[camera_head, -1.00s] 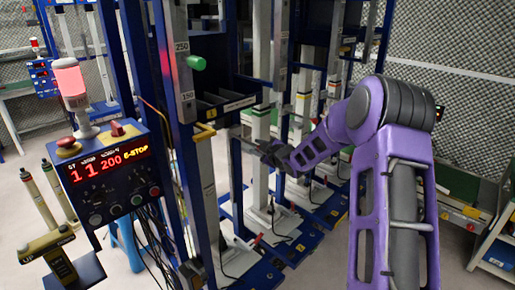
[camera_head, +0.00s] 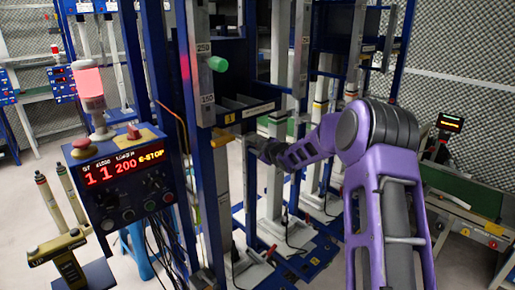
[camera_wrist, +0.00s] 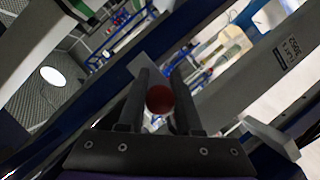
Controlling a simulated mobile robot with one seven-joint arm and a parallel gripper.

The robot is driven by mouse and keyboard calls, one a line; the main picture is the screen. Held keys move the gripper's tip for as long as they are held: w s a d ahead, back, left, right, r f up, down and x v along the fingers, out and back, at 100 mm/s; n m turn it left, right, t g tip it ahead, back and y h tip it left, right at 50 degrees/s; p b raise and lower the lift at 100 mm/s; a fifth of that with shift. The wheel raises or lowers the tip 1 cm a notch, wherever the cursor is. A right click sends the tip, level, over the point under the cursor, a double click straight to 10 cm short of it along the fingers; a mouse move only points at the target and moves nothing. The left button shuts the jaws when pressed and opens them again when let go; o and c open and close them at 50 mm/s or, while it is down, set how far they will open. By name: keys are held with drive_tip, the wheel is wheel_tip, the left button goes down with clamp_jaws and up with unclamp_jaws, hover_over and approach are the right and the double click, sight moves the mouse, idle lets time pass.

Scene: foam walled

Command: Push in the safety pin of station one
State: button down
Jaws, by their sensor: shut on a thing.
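A dark red ball knob (camera_wrist: 159,99) sits between my two fingers in the wrist view. My gripper (camera_wrist: 159,105) is shut on it, one finger at each side. In the head view my gripper (camera_head: 262,149) is at the frame of the front station, right of the blue upright; the knob is hidden there. A green knob (camera_head: 217,64) juts from the grey post of that station, above my gripper. The control box (camera_head: 127,180) reads "1 1 200 E-STOP". I cannot tell how far any pin is pushed in.
A red lamp (camera_head: 90,85) stands on the control box. A yellow hook (camera_head: 222,133) juts from the front frame near my gripper. Blue uprights and bins (camera_head: 240,106) crowd the area. A green-topped bench (camera_head: 470,195) stands right; floor shows at left.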

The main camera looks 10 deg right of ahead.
drive_tip(key=c, duration=0.6)
unclamp_jaws()
drive_tip(key=shift+w+a, duration=0.1)
drive_tip(key=v, duration=1.7)
drive_tip(key=shift+r, duration=0.1)
